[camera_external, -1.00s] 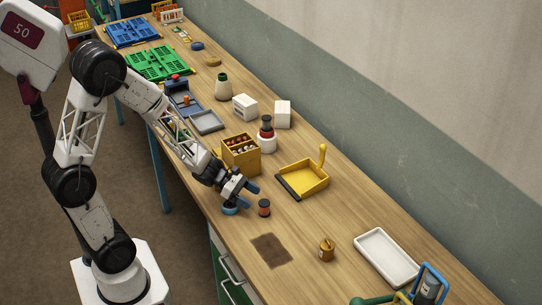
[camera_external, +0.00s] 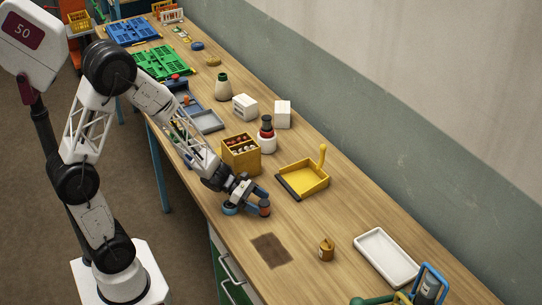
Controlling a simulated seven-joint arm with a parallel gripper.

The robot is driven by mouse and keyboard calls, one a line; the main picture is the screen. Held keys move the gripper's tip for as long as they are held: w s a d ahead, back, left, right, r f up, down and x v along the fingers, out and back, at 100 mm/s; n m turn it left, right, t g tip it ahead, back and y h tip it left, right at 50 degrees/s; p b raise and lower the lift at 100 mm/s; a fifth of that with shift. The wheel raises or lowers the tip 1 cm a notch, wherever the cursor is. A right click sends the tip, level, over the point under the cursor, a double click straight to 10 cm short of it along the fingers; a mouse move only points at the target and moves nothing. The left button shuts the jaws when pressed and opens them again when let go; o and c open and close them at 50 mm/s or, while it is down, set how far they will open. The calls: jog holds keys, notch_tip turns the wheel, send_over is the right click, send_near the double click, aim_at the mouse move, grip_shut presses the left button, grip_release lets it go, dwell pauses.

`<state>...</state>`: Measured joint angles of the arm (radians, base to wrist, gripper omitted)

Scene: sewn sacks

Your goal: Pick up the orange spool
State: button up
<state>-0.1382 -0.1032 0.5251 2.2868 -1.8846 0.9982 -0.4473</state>
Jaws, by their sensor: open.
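A yellow box of small items (camera_external: 241,165) stands behind my gripper. A yellow dustpan (camera_external: 303,181) lies to the right. Bench between patch and dustpan is clear.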

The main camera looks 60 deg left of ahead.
aim_at(264, 202)
jog(key=shift+x, duration=1.25)
jog(key=c, duration=1)
jog(key=shift+r, duration=0.2)
jog(key=shift+r, duration=1.75)
jog(key=s, duration=0.5)
jog(key=s+a, duration=0.1)
jog(key=s, duration=0.4)
jog(key=s+a+r, duration=0.1)
jog(key=s, duration=0.4)
jog(key=shift+s+a+r, duration=0.1)
jog(key=shift+s, duration=0.3)
